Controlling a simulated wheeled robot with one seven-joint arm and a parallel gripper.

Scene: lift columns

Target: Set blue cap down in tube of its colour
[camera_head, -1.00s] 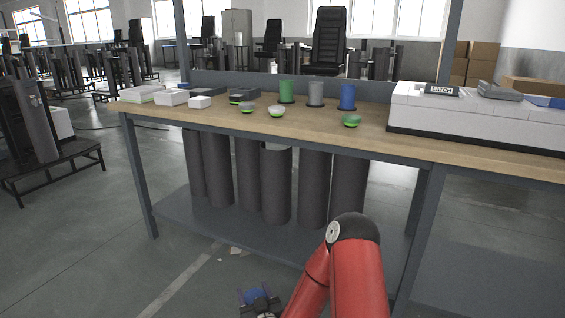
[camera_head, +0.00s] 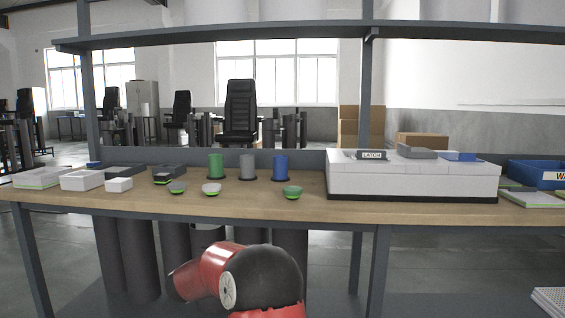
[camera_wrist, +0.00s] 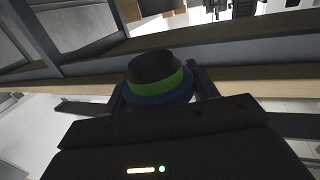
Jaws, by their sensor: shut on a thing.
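In the wrist view my gripper (camera_wrist: 160,95) is shut on the blue cap (camera_wrist: 162,98), which shows a dark body, a bright green band and a blue rim. A finger shows on each side of it. In the head view the gripper and the cap are out of sight; only my red arm shows. The blue tube (camera_head: 280,166) stands upright on the bench, right of the grey tube (camera_head: 248,166) and the green tube (camera_head: 215,166). I cannot see into the tubes' tops.
Small caps with green bands lie in front of the tubes, among them one (camera_head: 292,191) before the blue tube. A white block (camera_head: 412,182) with a LATCH label stands right. Boxes (camera_head: 82,180) sit left. A shelf (camera_head: 230,33) crosses above the bench (camera_head: 230,208).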

